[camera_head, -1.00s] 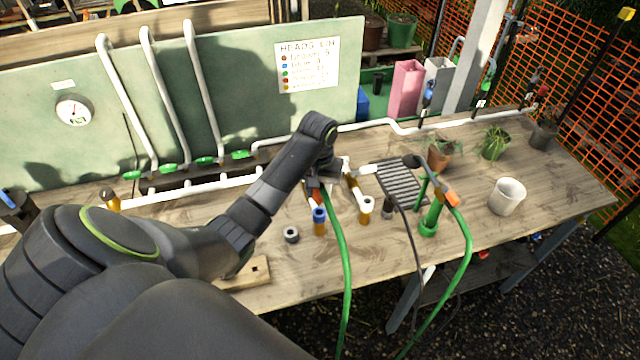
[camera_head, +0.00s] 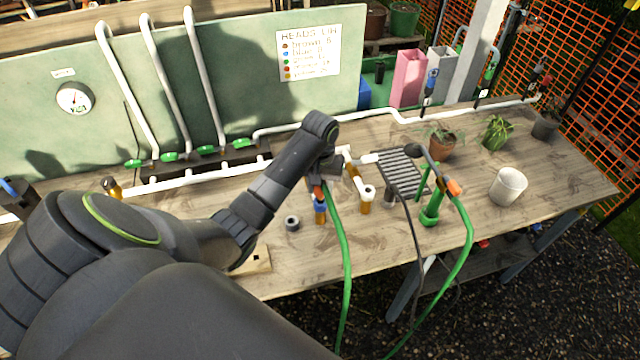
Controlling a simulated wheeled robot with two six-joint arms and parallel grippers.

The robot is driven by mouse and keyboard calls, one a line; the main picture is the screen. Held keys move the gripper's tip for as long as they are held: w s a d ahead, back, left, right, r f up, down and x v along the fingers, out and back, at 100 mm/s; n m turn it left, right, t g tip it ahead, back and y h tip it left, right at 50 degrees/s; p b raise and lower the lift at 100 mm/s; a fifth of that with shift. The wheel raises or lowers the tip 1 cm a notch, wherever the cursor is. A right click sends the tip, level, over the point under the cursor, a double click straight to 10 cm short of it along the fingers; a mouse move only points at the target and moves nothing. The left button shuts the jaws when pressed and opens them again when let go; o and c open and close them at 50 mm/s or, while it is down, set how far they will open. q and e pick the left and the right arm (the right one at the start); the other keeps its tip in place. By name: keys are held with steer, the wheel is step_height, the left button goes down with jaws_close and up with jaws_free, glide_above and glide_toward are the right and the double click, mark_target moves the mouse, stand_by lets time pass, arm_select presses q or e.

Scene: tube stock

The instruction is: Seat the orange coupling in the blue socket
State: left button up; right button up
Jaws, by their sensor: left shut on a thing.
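My left gripper (camera_head: 318,176) reaches over the middle of the bench and is shut on the orange coupling (camera_head: 318,189), which has a green hose running down to the front. The blue socket (camera_head: 320,206) stands upright on a brass-coloured base directly below the coupling. The coupling's lower end meets the socket's top in this view and hides its opening. I cannot tell how deep it sits. The gripper's fingers are mostly hidden by my own wrist. My right gripper is not in view.
A white-topped brass socket (camera_head: 367,193) stands just right of the blue one. A grey ring (camera_head: 292,223) lies to the left. A green stand (camera_head: 433,208) with another hose, a black hose and a white pot (camera_head: 507,186) are further right. A green panel (camera_head: 240,80) rises behind.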

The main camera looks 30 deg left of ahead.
mark_target(320, 195)
arm_select(q)
steer(key=shift+f, duration=0.1)
stand_by(0.3)
steer(key=shift+f, duration=0.55)
steer(key=shift+f, duration=0.15)
stand_by(0.4)
steer(key=shift+f, duration=0.95)
stand_by(0.8)
steer(key=o, duration=1.1)
steer(key=shift+c, duration=0.2)
